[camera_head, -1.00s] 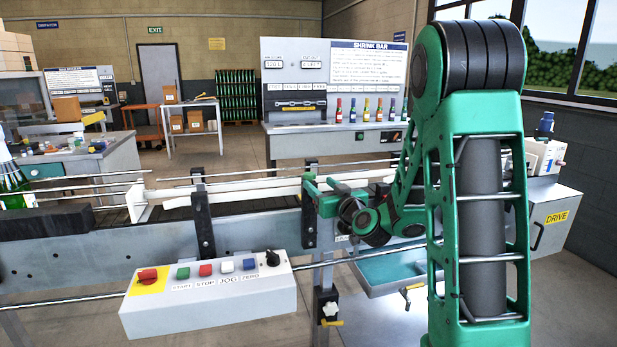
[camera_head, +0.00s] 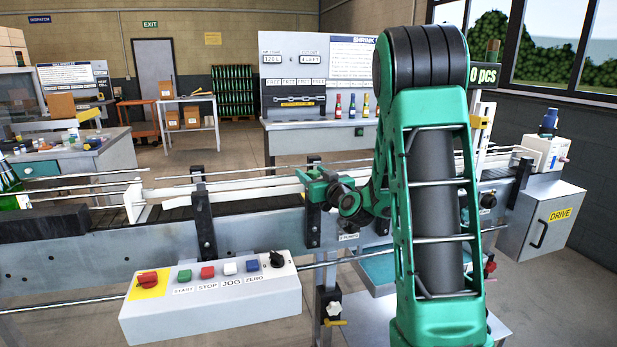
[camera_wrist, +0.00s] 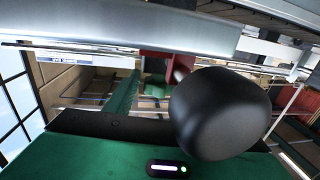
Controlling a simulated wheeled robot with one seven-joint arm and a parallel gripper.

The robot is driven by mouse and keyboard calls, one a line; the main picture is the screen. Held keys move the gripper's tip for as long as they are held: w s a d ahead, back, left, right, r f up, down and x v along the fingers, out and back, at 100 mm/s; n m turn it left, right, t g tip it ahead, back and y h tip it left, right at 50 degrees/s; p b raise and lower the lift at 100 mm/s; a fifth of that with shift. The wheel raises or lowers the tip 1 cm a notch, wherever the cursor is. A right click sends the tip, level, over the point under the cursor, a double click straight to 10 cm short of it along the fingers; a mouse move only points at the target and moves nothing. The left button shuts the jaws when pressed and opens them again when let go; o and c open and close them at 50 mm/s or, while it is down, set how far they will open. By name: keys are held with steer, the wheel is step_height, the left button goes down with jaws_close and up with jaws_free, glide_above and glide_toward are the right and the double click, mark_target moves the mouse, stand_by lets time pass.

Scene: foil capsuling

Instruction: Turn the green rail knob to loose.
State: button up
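I cannot pick out a green rail knob for certain in either view; it may be hidden by my green gripper and wrist. My gripper (camera_head: 316,192) is at the conveyor's front rail, near an upright rail bracket, in the head view. Its fingertips are too small and covered to tell whether they are open or shut, or touching anything. In the wrist view a large dark rounded shape covers the middle, with a dark red block (camera_wrist: 166,66) and a small green patch behind it.
A control box (camera_head: 212,302) with a red switch and coloured buttons stands in front. Black rail brackets (camera_head: 203,222) rise along the conveyor. A white knob (camera_head: 333,309) sits on the leg below, a black knob (camera_head: 487,200) and red knob (camera_head: 490,267) to the right, near the drive cabinet (camera_head: 543,222).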

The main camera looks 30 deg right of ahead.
steer(key=shift+d, duration=0.1)
steer(key=c, duration=0.9)
steer(key=shift+a, duration=0.3)
steer(key=shift+d, duration=0.3)
steer(key=shift+d+f+n+y, duration=0.1)
steer(key=shift+n+y, duration=0.5)
steer(key=shift+y, duration=0.5)
steer(key=n+y, duration=0.1)
steer(key=y, duration=0.1)
steer(key=n+y, duration=0.2)
steer(key=y, duration=0.1)
steer(key=shift+s+d+n, duration=0.1)
steer(key=shift+d+n, duration=0.05)
steer(key=shift+n, duration=0.15)
steer(key=n+g+y, duration=0.1)
steer(key=n+y, duration=0.1)
steer(key=y, duration=0.1)
steer(key=n+g+y, duration=0.2)
steer(key=y, duration=0.1)
steer(key=shift+n+g+y, duration=1.6)
steer(key=shift+g+y, duration=0.2)
steer(key=shift+g, duration=0.1)
